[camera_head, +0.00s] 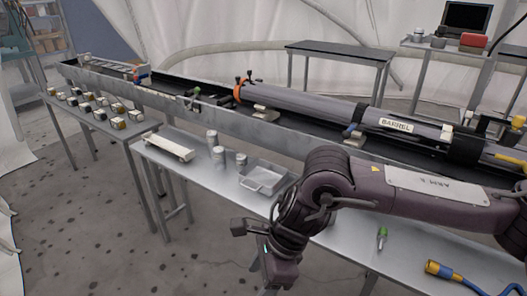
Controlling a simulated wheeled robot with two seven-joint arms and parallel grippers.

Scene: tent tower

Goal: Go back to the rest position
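My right arm (420,200) comes in from the right, a dark purple-grey arm with a white label plate. It bends down at the elbow, and my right gripper (254,246) hangs by the front edge of the metal table (215,198). Its finger gap is too dark and small to tell open from shut, and I see nothing clearly held in it. My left arm and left gripper are not in view.
A long trough (215,118) with a barrel (300,103) runs behind.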

